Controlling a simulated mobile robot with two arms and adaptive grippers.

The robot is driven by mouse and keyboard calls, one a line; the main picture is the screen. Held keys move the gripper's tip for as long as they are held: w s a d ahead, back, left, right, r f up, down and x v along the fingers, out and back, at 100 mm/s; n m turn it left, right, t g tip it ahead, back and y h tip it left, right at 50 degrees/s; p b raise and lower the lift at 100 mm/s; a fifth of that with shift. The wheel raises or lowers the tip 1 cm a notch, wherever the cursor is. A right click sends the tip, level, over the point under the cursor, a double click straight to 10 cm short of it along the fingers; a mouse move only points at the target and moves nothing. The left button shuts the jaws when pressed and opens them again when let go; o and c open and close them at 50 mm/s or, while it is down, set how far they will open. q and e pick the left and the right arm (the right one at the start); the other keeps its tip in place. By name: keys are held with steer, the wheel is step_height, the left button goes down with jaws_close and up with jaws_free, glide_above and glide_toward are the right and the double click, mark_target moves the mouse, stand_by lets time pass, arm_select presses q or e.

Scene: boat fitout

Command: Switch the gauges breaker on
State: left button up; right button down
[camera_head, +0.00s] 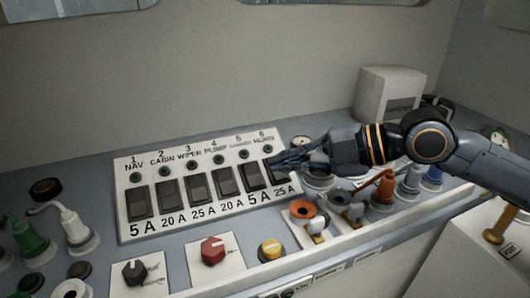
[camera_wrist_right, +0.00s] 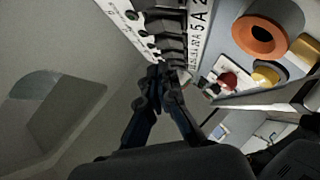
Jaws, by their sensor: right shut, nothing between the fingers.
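The white breaker panel (camera_head: 126,228) carries a row of black rocker switches numbered 1 to 6. The fifth rocker (camera_head: 253,176), marked 5 A, sits under a small label too blurred to read; the other labels read NAV, CABIN, WIPER, PUMP and HORN. My right gripper (camera_head: 272,160) is shut and empty, reaching in from the right. Its fingertips overlap the top of the sixth rocker, beside the fifth. The right wrist view shows the closed fingertips (camera_wrist_right: 157,76) at the end of the rocker row (camera_wrist_right: 170,42); contact cannot be told. My left gripper is out of view.
Below the panel are a black knob (camera_head: 134,272), a red knob (camera_head: 213,250) and a yellow knob (camera_head: 271,249). An orange ring (camera_head: 302,209) and several coloured plugs stand under my right arm. A white box (camera_head: 388,92) stands behind it. White and green plugs crowd the left.

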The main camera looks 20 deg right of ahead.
mark_target(250, 168)
steer(key=p+x, duration=0.1)
steer(key=x, duration=0.2)
steer(key=shift+a+r, duration=0.1)
steer(key=shift+r, duration=0.05)
steer(key=shift+w+f+p, duration=0.3)
steer(key=shift+w+f, duration=0.5)
steer(key=shift+w, duration=0.35)
steer(key=shift+w+f, duration=0.45)
steer(key=shift+f, duration=0.05)
steer(key=p, duration=0.3)
steer(key=shift+w+r+m+g+h, duration=0.3)
steer(key=shift+w+r, duration=0.1)
steer(key=shift+f+b, duration=0.45)
steer(key=shift+s+f, duration=0.1)
